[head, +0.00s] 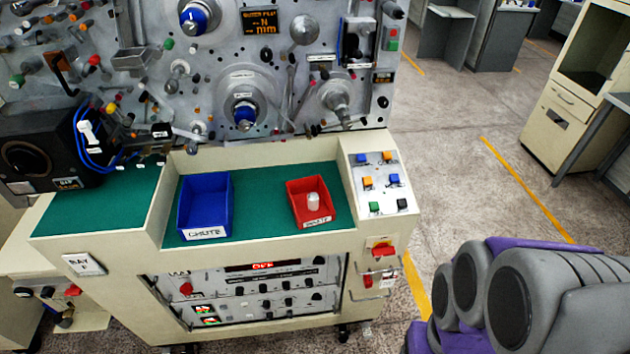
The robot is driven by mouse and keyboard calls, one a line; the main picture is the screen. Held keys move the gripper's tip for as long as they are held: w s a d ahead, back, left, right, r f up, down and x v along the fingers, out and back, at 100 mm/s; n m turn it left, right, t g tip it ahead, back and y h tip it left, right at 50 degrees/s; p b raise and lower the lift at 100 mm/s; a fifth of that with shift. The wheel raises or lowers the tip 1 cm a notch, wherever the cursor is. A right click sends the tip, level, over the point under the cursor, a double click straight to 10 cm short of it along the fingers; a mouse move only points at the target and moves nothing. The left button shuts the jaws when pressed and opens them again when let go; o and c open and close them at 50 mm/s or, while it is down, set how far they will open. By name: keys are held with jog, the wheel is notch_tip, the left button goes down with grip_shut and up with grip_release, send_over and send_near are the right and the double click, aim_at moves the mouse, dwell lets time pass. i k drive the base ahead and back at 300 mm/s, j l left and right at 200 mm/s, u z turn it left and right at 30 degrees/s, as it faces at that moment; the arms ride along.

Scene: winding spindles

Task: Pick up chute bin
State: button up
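The chute bin is a blue open-topped bin (205,205) with a white label reading "CHUTE" on its front. It sits upright on the left part of the green work surface (258,190) of the cream machine bench. Its inside looks empty from here. My gripper is not in view. Grey and purple rounded parts at the bottom right look like my own arm, well to the right of the bench and apart from the bin.
A button panel (384,184) is at the right. The spindle panel (215,75) rises behind.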

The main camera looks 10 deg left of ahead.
aim_at(206, 207)
jog(key=u, duration=1.45)
jog(key=i+l+z, duration=0.25)
jog(key=i+l, duration=0.15)
